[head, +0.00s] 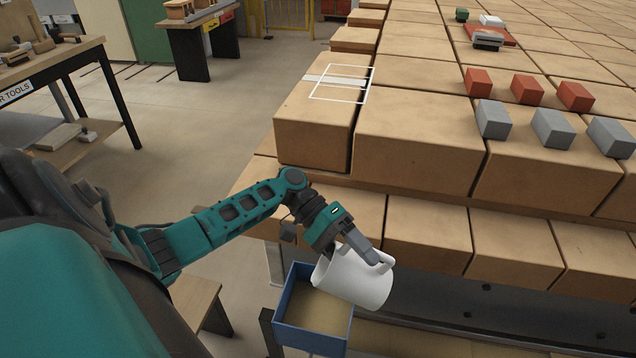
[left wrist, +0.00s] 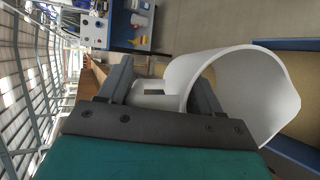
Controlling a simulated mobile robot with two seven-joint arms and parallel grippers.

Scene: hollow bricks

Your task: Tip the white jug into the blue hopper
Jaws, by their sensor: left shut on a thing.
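The white jug (head: 352,279) is held by my left gripper (head: 368,254), which is shut on its handle. The jug is tilted, its open mouth toward the left in the head view, above the right part of the blue hopper (head: 313,338). The hopper is an open blue box with a tan layer inside; the jug hides part of its right side. In the left wrist view the jug (left wrist: 235,95) shows its open mouth, with the handle between the fingers (left wrist: 155,92). I cannot see what is in the jug. My right gripper is not in view.
Large tan hollow bricks (head: 420,140) are stacked behind and right of the hopper. Small red blocks (head: 527,89) and grey blocks (head: 552,128) sit on them. A white square outline (head: 340,98) marks one brick. A tool table (head: 50,70) stands far left; open floor lies between.

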